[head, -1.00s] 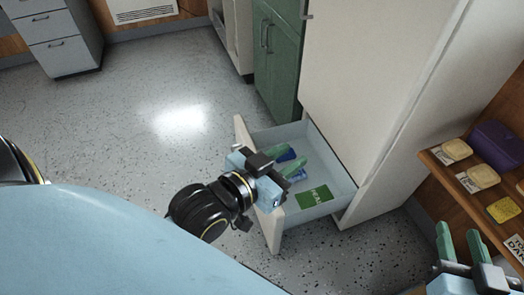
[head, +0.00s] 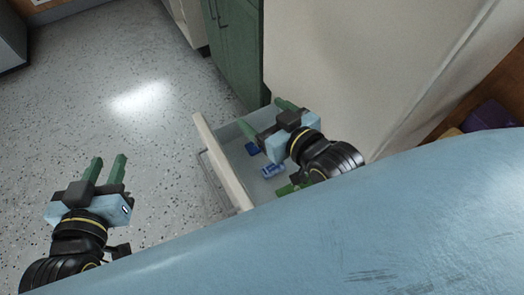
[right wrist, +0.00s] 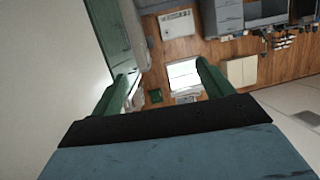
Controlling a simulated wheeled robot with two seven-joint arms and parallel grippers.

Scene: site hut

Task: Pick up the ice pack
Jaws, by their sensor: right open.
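An open drawer (head: 203,134) with a pale front holds two blue items. One is a small dark blue piece (head: 252,149); the other is a lighter blue and white pack (head: 272,171). I cannot tell for sure which is the ice pack. My right gripper (head: 263,115) is open and empty above the far part of the drawer, apart from both items. Its open fingers also show in the right wrist view (right wrist: 165,80), with nothing between them. My left gripper (head: 108,159) is open and empty over the floor, left of the drawer.
A green packet (head: 288,188) in the drawer is partly hidden by my right arm. A tall cream cabinet (head: 350,60) stands behind the drawer, with a green cabinet (head: 232,45) beside it. The speckled floor (head: 150,140) at left is clear.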

